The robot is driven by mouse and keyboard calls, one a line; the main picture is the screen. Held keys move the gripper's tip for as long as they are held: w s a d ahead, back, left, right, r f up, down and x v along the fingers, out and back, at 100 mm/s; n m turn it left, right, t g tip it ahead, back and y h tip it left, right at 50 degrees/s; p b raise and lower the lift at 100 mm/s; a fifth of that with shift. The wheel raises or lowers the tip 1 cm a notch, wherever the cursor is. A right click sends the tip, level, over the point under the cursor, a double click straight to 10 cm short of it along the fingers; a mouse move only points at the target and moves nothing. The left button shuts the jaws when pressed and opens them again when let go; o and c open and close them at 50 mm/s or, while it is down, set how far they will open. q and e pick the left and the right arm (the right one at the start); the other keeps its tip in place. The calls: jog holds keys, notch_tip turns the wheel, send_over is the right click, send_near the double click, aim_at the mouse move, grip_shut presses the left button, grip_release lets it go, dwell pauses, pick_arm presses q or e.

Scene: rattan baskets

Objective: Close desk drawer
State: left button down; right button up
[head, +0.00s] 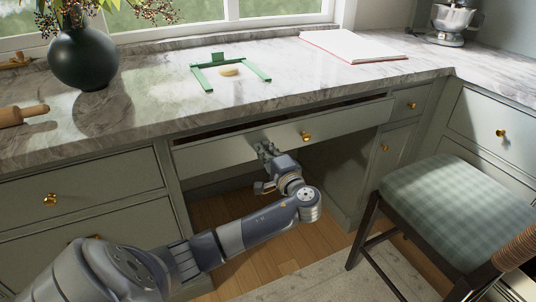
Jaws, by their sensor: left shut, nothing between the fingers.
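The desk drawer (350,121) is the wide grey-green front under the marble counter, with a small gold knob (306,136). It stands slightly out, and a dark gap shows along its top edge. My left gripper (266,150) is shut and empty at the drawer front, left of the knob. Its fingertips look to be at or very near the panel; I cannot tell if they touch. My right gripper is not in view.
A chair (440,205) with a checked cushion stands at the right, near the desk opening. Cabinets with drawers (85,198) flank the desk. On the counter (300,75) are a dark vase (84,58), a rolling pin (22,115), a green frame (208,83) and a book (352,45).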

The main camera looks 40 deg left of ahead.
aim_at(258, 140)
pick_arm(q)
jog(key=x, duration=0.5)
jog(key=shift+a+r, duration=0.1)
jog(key=shift+a, duration=0.1)
jog(key=shift+r, duration=0.15)
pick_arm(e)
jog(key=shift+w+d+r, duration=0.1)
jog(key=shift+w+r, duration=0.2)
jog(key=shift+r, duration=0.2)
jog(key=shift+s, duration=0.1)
